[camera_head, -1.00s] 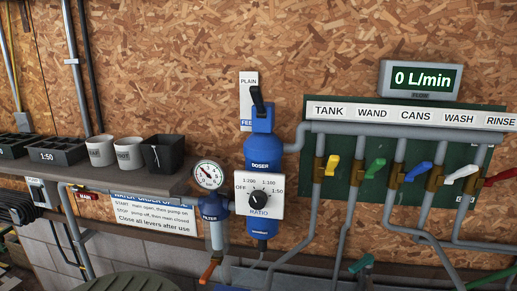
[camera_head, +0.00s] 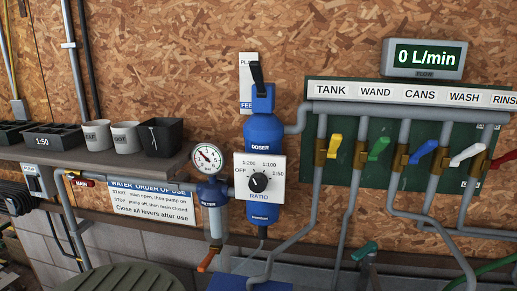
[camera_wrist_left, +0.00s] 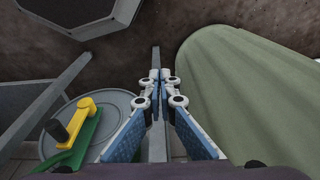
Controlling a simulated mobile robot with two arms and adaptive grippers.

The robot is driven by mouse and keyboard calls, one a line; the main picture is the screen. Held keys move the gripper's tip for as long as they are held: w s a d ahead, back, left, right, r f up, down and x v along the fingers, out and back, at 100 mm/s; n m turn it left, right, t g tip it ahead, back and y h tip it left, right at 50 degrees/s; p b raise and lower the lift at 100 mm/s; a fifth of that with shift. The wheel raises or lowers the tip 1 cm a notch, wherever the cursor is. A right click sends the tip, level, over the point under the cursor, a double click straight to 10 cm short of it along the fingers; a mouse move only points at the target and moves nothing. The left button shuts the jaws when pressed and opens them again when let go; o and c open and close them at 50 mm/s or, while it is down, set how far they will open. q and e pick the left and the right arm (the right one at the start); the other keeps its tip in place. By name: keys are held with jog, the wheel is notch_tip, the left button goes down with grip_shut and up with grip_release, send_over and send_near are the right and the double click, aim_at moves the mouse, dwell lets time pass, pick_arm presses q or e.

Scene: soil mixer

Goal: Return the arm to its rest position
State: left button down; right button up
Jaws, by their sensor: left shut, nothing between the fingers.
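My left gripper (camera_wrist_left: 160,78) shows in the left wrist view with its blue-padded fingers brought together at the tips and nothing between them. It points at a dark brown surface, with a grey bar just behind the tips. The left arm does not show in the head view, so I cannot see its place against the wall. My right gripper is in neither view.
A large green rounded body (camera_wrist_left: 245,95) lies close right of the gripper. A round grey lid (camera_wrist_left: 115,108) and a yellow handle (camera_wrist_left: 78,120) are at left. The head view shows the doser (camera_head: 262,135), coloured levers (camera_head: 379,148) and a shelf (camera_head: 100,165) with pots.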

pick_arm(q)
jog(key=s+a+f+g+b, duration=0.1)
jog(key=s+a+f+b, duration=0.1)
jog(key=s+f, duration=1.3)
jog(key=shift+s+a+f+b, duration=0.25)
jog(key=shift+a+f+b, duration=0.2)
jog(key=shift+f, duration=0.2)
